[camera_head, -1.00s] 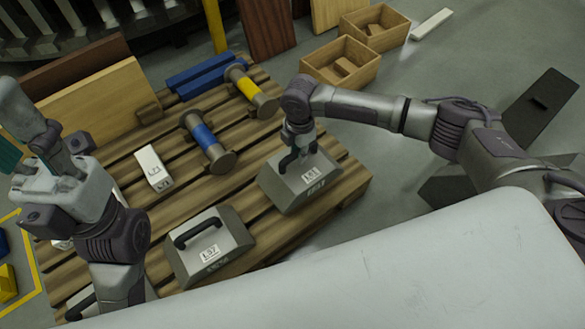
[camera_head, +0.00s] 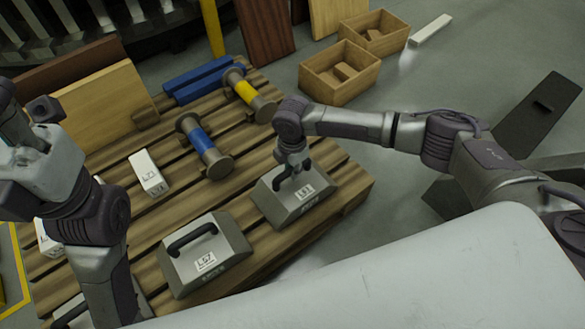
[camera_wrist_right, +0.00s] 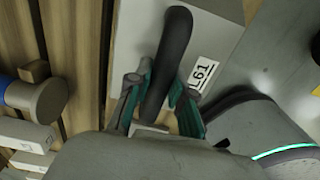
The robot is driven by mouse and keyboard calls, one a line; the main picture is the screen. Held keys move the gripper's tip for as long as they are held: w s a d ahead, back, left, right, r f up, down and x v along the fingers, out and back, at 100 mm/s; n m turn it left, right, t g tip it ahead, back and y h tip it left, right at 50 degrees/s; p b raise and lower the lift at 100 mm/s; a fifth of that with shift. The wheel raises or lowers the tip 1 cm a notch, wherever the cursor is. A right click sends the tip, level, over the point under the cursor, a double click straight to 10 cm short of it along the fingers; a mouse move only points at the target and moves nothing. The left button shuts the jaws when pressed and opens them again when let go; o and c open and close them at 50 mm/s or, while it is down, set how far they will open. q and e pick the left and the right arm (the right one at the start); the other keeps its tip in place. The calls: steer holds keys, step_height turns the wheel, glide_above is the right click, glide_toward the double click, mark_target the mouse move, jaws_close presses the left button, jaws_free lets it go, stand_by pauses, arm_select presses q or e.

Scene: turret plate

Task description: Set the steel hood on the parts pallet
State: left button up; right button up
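A grey steel hood (camera_head: 282,209) with sloped sides, a black handle and a white label sits on the right front corner of the wooden parts pallet (camera_head: 340,197), seemingly flat on its slats. My right gripper (camera_head: 293,168) is down at its handle. In the right wrist view, the open fingers of my right gripper (camera_wrist_right: 158,95) stand on either side of the black handle (camera_wrist_right: 168,60), with gaps to it; the label (camera_wrist_right: 203,74) reads L61. A second, similar hood (camera_head: 228,243) labelled L57 sits to the left on the pallet. My left arm shows at the left; its fingers are out of view.
The pallet also bears a blue-banded spool (camera_head: 205,146), a yellow-banded spool (camera_head: 248,93), a white block (camera_head: 148,173) and blue bars (camera_head: 200,80). Wooden boxes (camera_head: 340,88) stand on the floor behind. Boards lean at the back left.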

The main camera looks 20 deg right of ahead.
steer(key=o, duration=0.4)
steer(key=shift+o, duration=0.2)
